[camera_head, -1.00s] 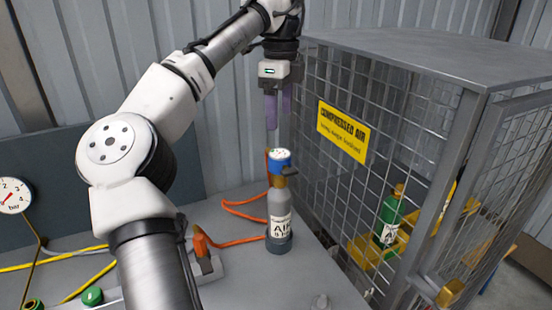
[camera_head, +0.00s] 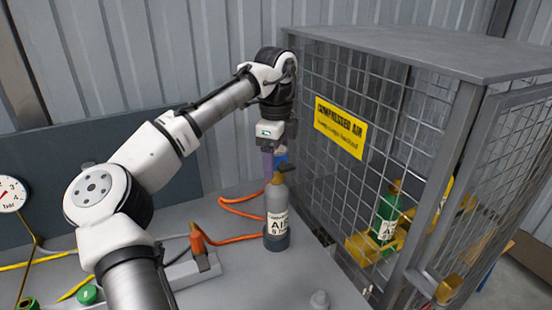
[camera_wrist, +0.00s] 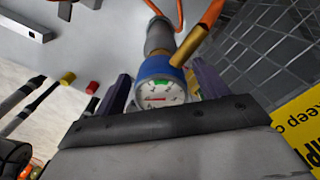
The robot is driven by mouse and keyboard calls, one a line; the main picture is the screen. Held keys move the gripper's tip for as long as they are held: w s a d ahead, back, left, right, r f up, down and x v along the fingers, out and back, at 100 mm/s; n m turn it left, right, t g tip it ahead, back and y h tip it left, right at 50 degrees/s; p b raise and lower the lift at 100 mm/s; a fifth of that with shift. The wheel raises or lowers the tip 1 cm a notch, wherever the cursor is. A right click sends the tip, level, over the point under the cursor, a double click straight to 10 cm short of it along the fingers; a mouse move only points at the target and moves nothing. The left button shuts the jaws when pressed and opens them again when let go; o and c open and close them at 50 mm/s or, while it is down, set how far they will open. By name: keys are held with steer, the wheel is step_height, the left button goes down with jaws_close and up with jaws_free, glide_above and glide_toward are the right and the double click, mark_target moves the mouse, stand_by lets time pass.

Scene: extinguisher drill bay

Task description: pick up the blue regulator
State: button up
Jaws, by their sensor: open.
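The blue regulator (camera_head: 281,157) sits on top of a grey cylinder (camera_head: 279,205) with an "AIR" label, which stands upright on the bench. My gripper (camera_head: 270,168) is down at the regulator's height and partly hides it. In the wrist view the regulator (camera_wrist: 155,67), with its white round dial, lies between the two purple fingers of my open gripper (camera_wrist: 160,82). A gap shows on each side of the regulator there. A brass stub (camera_wrist: 197,40) sticks out from it towards the right finger.
A wire-mesh cage (camera_head: 388,150) with a yellow sign (camera_head: 340,128) stands close on the right, with a green cylinder (camera_head: 388,215) inside. An orange hose (camera_head: 235,238) lies left of the grey cylinder. A gauge (camera_head: 10,194) is at far left.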

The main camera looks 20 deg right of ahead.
steer(key=c, duration=1.1)
steer(key=shift+r, duration=0.1)
step_height(320, 180, up, 20)
steer(key=p, duration=0.4)
